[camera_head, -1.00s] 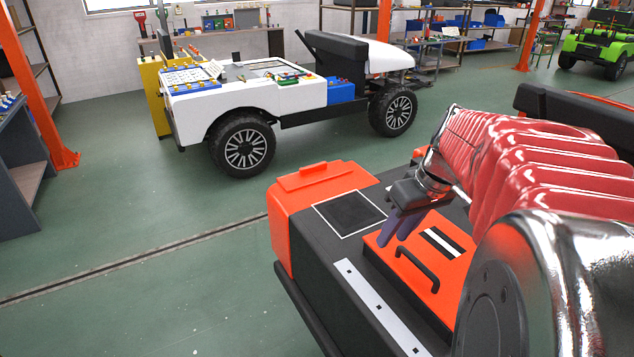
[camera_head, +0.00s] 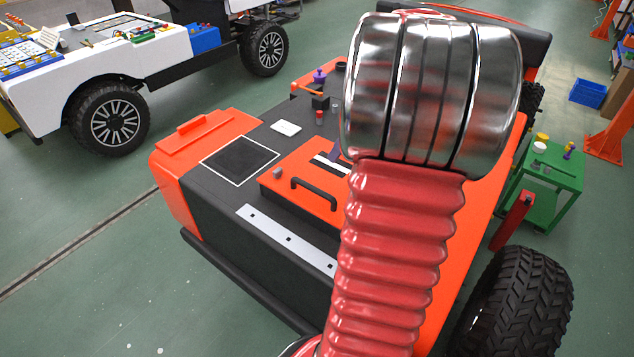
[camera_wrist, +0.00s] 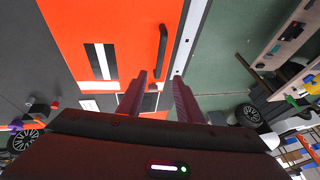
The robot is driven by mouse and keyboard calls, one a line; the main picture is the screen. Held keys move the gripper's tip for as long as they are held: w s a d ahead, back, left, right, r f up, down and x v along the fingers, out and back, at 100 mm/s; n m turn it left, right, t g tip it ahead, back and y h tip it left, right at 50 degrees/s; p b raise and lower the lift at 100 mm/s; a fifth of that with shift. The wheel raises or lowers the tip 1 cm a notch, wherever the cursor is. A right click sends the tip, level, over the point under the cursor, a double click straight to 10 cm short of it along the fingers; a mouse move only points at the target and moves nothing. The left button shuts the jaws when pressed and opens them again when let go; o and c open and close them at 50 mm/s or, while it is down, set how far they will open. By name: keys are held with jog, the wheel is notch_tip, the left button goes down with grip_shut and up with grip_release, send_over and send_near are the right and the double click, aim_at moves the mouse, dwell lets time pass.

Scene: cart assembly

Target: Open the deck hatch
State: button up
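The deck hatch (camera_head: 288,179) is a flat orange panel on the dark cart deck, and it lies closed. It has a black bar handle (camera_head: 316,192) near its front edge and a black and white stripe. A small grey block (camera_head: 277,172) sits at its left corner. In the wrist view the hatch (camera_wrist: 125,40) and its handle (camera_wrist: 163,46) lie beyond my fingertips. My gripper (camera_wrist: 157,82) is open, its two purple-red fingers apart, with nothing held. The handle is not between the fingers. In the head view my arm hides most of the gripper and the hatch's right part.
A white card (camera_head: 286,128) and small coloured parts (camera_head: 320,105) lie on the deck behind the hatch. A dark square pad (camera_head: 239,160) is to its left. A green side table (camera_head: 548,178) stands right, and a white cart (camera_head: 150,55) stands back left.

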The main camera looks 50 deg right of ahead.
jog(key=x, duration=1.3)
jog(key=shift+w+f, duration=0.1)
jog(key=shift+f, duration=0.25)
grip_shut()
